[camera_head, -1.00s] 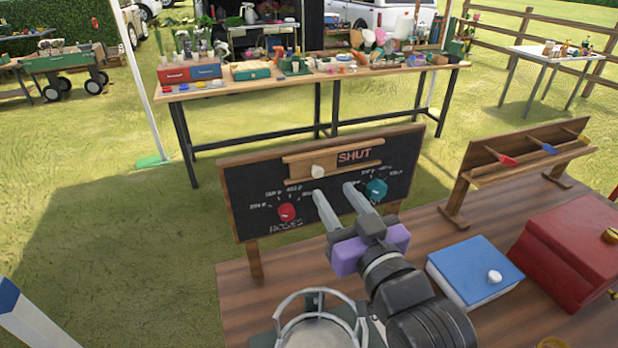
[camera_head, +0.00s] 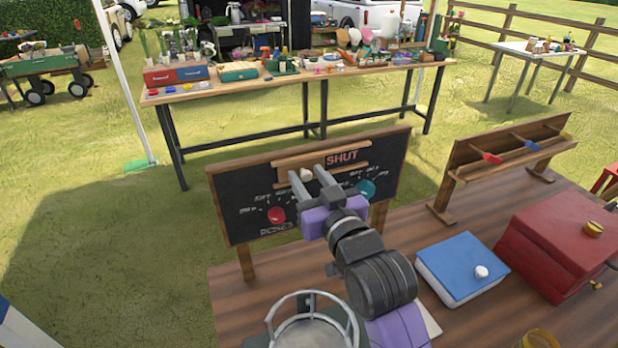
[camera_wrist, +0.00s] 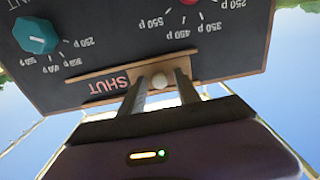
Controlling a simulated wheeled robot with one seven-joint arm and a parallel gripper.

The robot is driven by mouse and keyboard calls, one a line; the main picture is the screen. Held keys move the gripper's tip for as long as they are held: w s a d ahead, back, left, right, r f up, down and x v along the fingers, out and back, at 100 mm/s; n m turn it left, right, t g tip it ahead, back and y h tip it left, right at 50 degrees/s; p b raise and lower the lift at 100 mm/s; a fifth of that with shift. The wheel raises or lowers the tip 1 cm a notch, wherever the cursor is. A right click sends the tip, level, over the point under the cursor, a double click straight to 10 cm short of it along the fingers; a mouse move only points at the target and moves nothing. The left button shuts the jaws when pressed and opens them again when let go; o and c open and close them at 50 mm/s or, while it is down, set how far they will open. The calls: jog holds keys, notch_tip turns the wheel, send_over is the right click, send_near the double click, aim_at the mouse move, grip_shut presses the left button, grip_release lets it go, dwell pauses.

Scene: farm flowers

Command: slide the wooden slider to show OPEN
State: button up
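The chalkboard sign (camera_head: 228,186) stands upright at the back of the wooden table, with a wooden slider (camera_head: 290,161) between two rails on it. The word SHUT (camera_head: 342,157) shows right of the slider in the head view. The slider's pale round knob (camera_head: 306,174) sits between the fingertips of my gripper (camera_head: 307,181). In the wrist view the board is upside down, and the knob (camera_wrist: 160,81) shows between my two fingers (camera_wrist: 158,88), with a gap on each side. My gripper is open around the knob. Whether the fingertips touch the board cannot be told.
A red dial (camera_head: 276,215) and a teal dial (camera_head: 366,188) are on the board below the slider. A blue box (camera_head: 461,262), a red box (camera_head: 560,235), a wire-rimmed container (camera_head: 310,318) and a wooden rack (camera_head: 500,150) stand nearby.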

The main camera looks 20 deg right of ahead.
grip_shut()
dwell(1.2)
